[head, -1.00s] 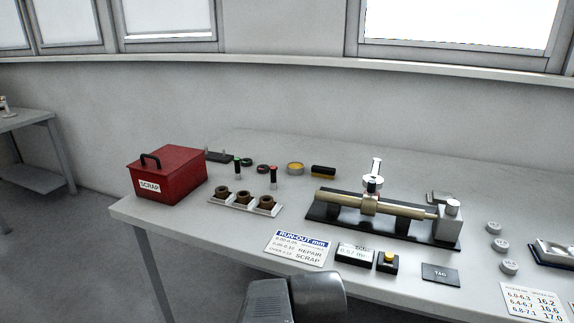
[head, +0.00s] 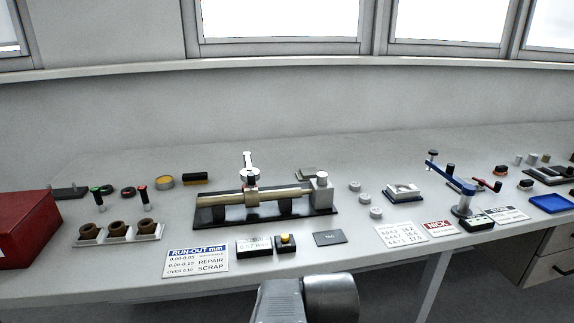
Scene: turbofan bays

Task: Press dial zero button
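The yellow button (head: 285,239) sits on a small black box on the bench, right beside a dark readout box (head: 254,246) whose display seems to read about 0.52, too small to be sure. Behind them a brass-coloured shaft (head: 281,196) lies on a black fixture (head: 266,217), with a dial indicator (head: 250,174) standing upright over it. A grey part of my arm shows at the bottom centre, in front of the bench edge and apart from the button. My gripper's fingers do not show.
A run-out card (head: 197,261) lies left of the readout, and a dark tag plate (head: 329,238) lies right of the button. A red scrap box (head: 22,228) is at far left. A blue-armed stand (head: 453,180) and a blue tray (head: 551,204) are at right.

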